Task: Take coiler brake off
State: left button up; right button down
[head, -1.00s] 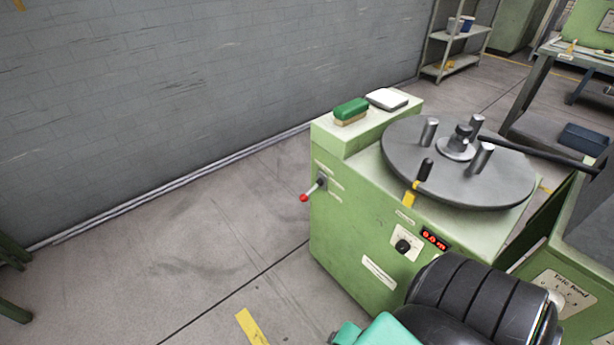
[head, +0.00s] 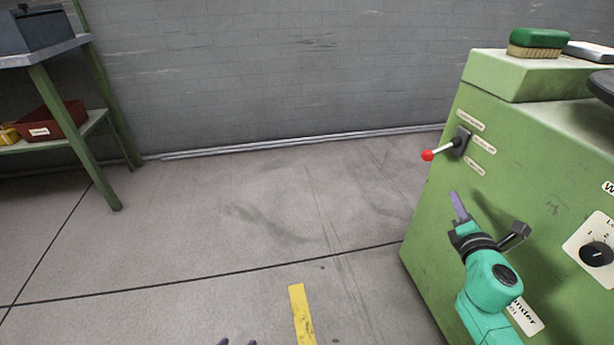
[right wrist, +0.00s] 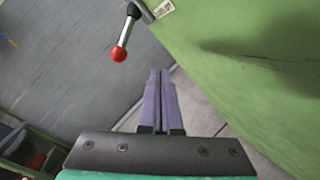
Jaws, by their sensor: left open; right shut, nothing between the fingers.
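The brake lever (head: 441,150) has a short metal rod and a red ball knob. It sticks out to the left from a dark plate on the green coiler cabinet (head: 540,150), with several small labels around it. In the right wrist view the lever (right wrist: 122,35) hangs above and left of the fingertips, apart from them. My right gripper (head: 459,205) has its purple fingers together, empty, just below and right of the red knob in the head view. My left gripper (head: 238,342) barely shows at the bottom edge, its two purple tips apart and empty.
A green-backed brush (head: 538,42) and a pale flat item (head: 590,50) lie on the cabinet top. A rotary knob (head: 596,253) is on its front. A green shelf with a red bin (head: 52,122) stands at left. The floor between is clear, with a yellow strip (head: 301,314).

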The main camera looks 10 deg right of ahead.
aim_at(440, 150)
pick_arm(q)
jog(key=d+t, duration=0.1)
jog(key=s+d+h, duration=0.1)
jog(key=d+n+t, duration=0.1)
jog(key=shift+s+d+t+h, duration=0.25)
jog(key=shift+s+t+h, duration=0.05)
jog(key=shift+s, duration=0.05)
pick_arm(e)
jog(key=n+y, duration=0.2)
jog(key=n, duration=0.3)
jog(key=w+n+y, duration=0.1)
jog(key=n+y, duration=0.1)
jog(key=n, duration=0.3)
jog(key=n+y, duration=0.2)
jog(key=n, duration=0.3)
jog(key=shift+w+a+f, duration=0.1)
jog(key=shift+w+f, duration=0.05)
jog(key=shift+w, duration=0.2)
jog(key=w+r, duration=0.2)
jog(key=w, duration=0.7)
jog(key=shift+a+r, duration=0.2)
pick_arm(q)
jog(key=shift+r, duration=0.2)
pick_arm(e)
jog(key=shift+r, duration=0.15)
